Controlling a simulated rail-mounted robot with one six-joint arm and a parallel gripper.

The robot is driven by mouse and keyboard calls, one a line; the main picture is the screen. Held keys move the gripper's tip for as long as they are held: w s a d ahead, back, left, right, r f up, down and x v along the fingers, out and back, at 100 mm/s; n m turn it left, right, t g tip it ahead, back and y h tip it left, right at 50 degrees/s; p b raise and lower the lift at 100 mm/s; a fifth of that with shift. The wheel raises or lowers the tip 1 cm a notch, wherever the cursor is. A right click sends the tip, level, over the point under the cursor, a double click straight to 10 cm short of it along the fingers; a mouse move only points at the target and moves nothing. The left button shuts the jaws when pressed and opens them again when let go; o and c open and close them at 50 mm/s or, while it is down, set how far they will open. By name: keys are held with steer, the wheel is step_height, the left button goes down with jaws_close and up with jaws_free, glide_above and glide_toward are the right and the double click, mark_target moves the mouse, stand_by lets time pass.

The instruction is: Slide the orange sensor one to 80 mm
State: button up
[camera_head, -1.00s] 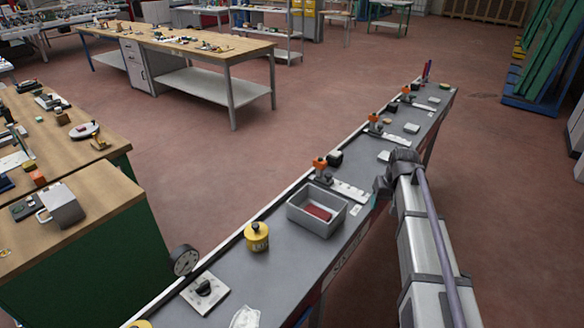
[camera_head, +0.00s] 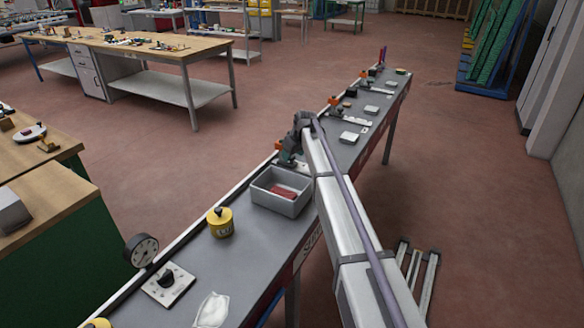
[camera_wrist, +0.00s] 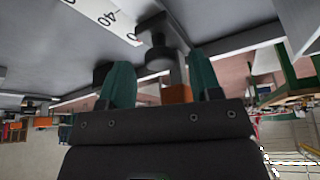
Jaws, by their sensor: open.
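An orange sensor (camera_head: 279,144) stands on the bench rail just beyond the grey bin, beside my gripper (camera_head: 290,155), which partly hides it. In the wrist view my gripper (camera_wrist: 160,62) is open, with two green fingers. The orange block (camera_wrist: 176,94) of the sensor shows between them, nearer the right finger; I cannot tell whether they touch. A dark round part and a grey post of the sensor stand above the block in this view. A white scale (camera_wrist: 105,15) with the mark 40 is at the top, and a 0 shows to its right.
Two more orange sensors (camera_head: 333,101) (camera_head: 372,70) stand farther along the bench (camera_head: 250,255). The grey bin (camera_head: 285,207) with a red item is close to my gripper. A yellow pot (camera_head: 220,222), a dial gauge (camera_head: 141,250) and a knob plate (camera_head: 168,284) are nearer.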

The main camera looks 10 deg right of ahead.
steer(key=shift+w+a+f, duration=0.1)
steer(key=shift+w+f, duration=0.1)
steer(key=shift+f, duration=0.45)
steer(key=shift+r, duration=0.15)
